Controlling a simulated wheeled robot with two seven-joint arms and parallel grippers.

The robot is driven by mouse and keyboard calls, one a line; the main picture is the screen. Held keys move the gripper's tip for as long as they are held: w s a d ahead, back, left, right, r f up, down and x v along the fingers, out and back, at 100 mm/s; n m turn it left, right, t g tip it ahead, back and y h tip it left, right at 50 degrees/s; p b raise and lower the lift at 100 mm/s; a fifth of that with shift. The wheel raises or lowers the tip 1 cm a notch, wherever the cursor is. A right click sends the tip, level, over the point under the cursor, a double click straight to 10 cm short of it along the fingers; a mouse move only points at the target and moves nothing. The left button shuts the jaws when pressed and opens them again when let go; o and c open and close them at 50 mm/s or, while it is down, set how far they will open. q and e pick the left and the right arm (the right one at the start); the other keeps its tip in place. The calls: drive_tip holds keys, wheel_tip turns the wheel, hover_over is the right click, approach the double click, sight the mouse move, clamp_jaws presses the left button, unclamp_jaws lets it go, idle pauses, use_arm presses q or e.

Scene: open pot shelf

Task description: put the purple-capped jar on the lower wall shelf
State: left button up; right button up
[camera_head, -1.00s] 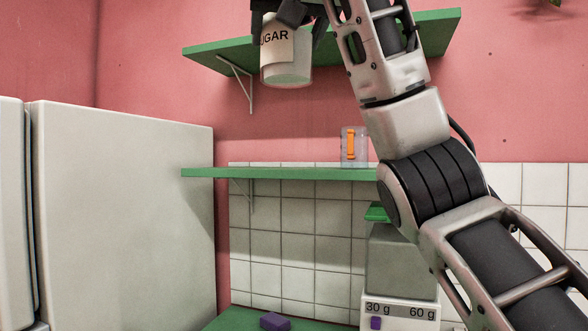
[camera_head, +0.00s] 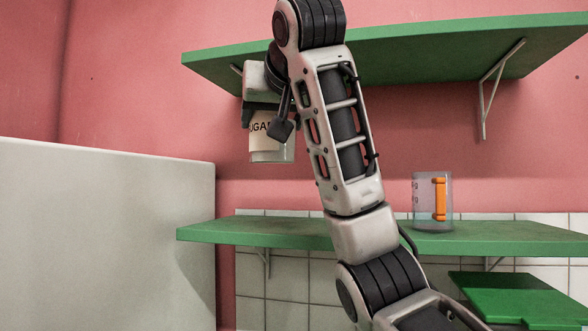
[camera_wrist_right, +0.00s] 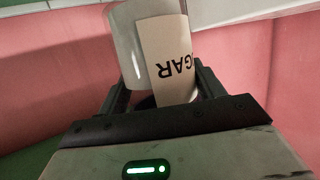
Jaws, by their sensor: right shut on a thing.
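A whitish jar (camera_head: 280,152) with a pale label reading SUGAR is held upright in the gap between the two wall shelves. My right gripper (camera_head: 265,112) is shut on the jar from above. The right wrist view shows the jar (camera_wrist_right: 126,45) between the two fingers (camera_wrist_right: 163,88). The lower wall shelf (camera_head: 260,233) is a green board below the jar, with a clear gap between them. My left gripper is not in view.
A clear beaker with an orange handle (camera_head: 432,202) stands on the lower shelf, right of my arm. The green upper shelf (camera_head: 420,50) overhangs the jar. A large pale cabinet (camera_head: 110,240) stands at left. The lower shelf's left part looks bare.

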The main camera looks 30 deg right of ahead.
drive_tip(key=w+d+f, duration=0.2)
drive_tip(key=f, duration=0.1)
drive_tip(key=w+d+f+p, duration=0.1)
drive_tip(key=w+d+f, duration=0.1)
drive_tip(key=f, duration=0.2)
drive_tip(key=w+d+f+p, duration=0.1)
drive_tip(key=w+d+f, duration=0.1)
drive_tip(key=f, duration=0.1)
drive_tip(key=shift+w+d+f, duration=0.15)
drive_tip(key=shift+d+f, duration=0.1)
drive_tip(key=shift+d, duration=0.05)
drive_tip(key=shift+f, duration=0.15)
drive_tip(key=o, duration=1.3)
drive_tip(key=shift+f, duration=0.1)
